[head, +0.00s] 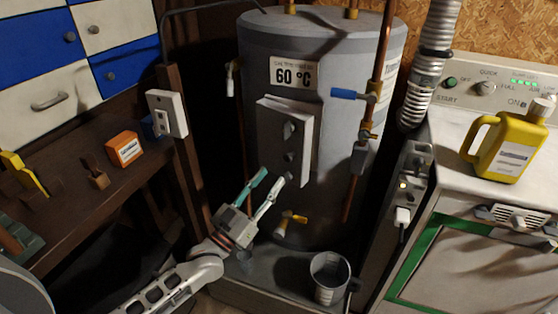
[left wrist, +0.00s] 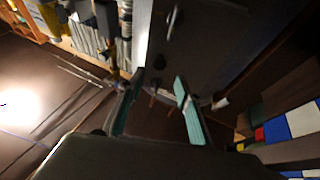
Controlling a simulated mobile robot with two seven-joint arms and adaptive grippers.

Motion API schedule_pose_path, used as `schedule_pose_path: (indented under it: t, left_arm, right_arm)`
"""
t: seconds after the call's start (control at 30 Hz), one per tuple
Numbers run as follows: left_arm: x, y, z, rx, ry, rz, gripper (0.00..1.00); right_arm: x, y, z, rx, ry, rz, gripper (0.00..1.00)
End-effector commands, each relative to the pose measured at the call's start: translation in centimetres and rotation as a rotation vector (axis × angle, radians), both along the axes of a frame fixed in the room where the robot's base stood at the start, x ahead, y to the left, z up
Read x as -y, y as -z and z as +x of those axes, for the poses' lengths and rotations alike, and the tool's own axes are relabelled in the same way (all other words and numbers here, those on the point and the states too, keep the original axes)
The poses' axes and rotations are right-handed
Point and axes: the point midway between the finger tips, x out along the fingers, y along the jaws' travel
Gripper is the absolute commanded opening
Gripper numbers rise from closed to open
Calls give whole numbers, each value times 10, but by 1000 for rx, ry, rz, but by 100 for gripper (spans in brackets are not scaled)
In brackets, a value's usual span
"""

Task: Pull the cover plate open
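The cover plate (head: 285,136) is a pale grey, upright panel on the front of the grey water heater (head: 340,75), below a "60 °C" label. It carries a few dark knobs and sits slightly proud of the tank. My left gripper (head: 275,177) is just below the plate's lower part, with its two teal fingers spread apart and nothing seen between them. Whether a fingertip touches the plate cannot be told. In the left wrist view the open left gripper (left wrist: 158,82) faces a dark grey surface with knobs. My right gripper is not in view.
A copper pipe with a blue-handled valve (head: 347,94) runs right of the plate. A wooden post with a white switch box (head: 167,113) stands left. A yellow jug (head: 505,148) rests on the white appliance at right.

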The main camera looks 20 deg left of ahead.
Motion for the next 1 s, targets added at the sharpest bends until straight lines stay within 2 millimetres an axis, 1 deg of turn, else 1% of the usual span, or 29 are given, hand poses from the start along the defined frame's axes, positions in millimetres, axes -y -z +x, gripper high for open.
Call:
schedule_pose_path:
  t: [0.17,0.3,0.5,0.67,0.9,0.97,1.0]
  left_arm:
    - [7,-11,19,4,0,-1,35]
    - [14,-19,38,3,0,0,35]
    - [21,-27,59,0,-1,1,35]
    - [24,-29,65,0,0,1,35]
    - [24,-29,66,-1,0,1,35]
    - [24,-29,65,-1,0,1,19]
    - [24,-29,65,-1,0,1,9]
  right_arm:
    - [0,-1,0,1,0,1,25]
    - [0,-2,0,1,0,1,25]
    - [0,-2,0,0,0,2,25]
    - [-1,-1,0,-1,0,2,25]
    - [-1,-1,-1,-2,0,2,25]
    - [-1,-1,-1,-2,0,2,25]
    - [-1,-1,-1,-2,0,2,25]
